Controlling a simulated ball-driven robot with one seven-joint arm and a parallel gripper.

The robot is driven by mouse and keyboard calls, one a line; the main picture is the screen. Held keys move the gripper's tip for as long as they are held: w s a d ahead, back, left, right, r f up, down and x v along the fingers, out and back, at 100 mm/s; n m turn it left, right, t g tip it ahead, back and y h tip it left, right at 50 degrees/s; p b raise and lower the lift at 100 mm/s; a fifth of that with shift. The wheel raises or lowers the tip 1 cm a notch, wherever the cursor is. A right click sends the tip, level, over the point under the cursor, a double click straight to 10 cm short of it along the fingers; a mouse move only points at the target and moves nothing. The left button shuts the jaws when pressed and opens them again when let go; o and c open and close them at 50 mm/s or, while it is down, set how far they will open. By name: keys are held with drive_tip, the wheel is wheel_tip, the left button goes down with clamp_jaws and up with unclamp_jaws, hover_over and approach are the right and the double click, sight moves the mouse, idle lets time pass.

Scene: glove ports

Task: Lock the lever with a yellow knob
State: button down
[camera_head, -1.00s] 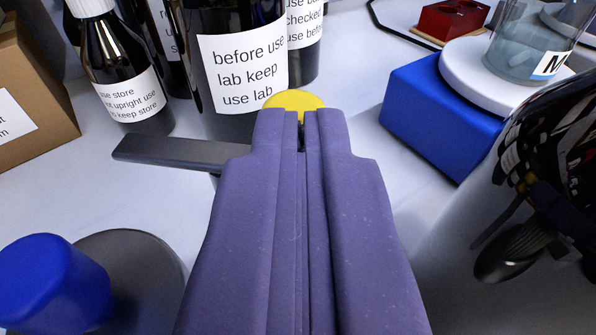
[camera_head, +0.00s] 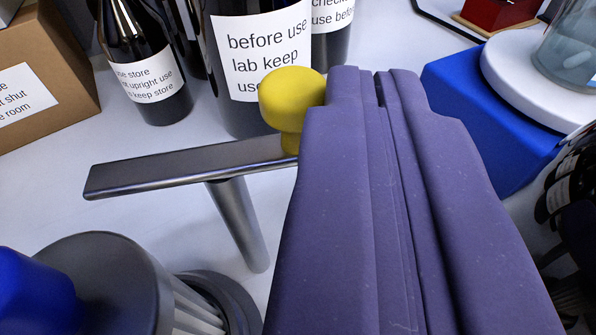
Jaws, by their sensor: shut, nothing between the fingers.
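The lever (camera_head: 180,167) is a flat grey metal bar on a round metal post (camera_head: 238,225). Its yellow knob (camera_head: 291,97) stands upright at the bar's right end. My purple gripper (camera_head: 368,75) is shut and empty. Its fingertips are just right of the knob, and the left finger overlaps the knob's right edge in the picture. I cannot tell whether they touch. The gripper hides the right end of the bar.
A dark grey round fitting with a blue knob (camera_head: 38,292) is at the lower left. Dark labelled bottles (camera_head: 145,70) stand behind the lever. A cardboard box (camera_head: 50,70) is at the far left. A blue block with a white disc (camera_head: 470,110) is at right, near a shiny dark surface.

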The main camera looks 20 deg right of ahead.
drive_tip(key=shift+w+d, duration=0.25)
drive_tip(key=shift+d, duration=0.1)
idle(1.9)
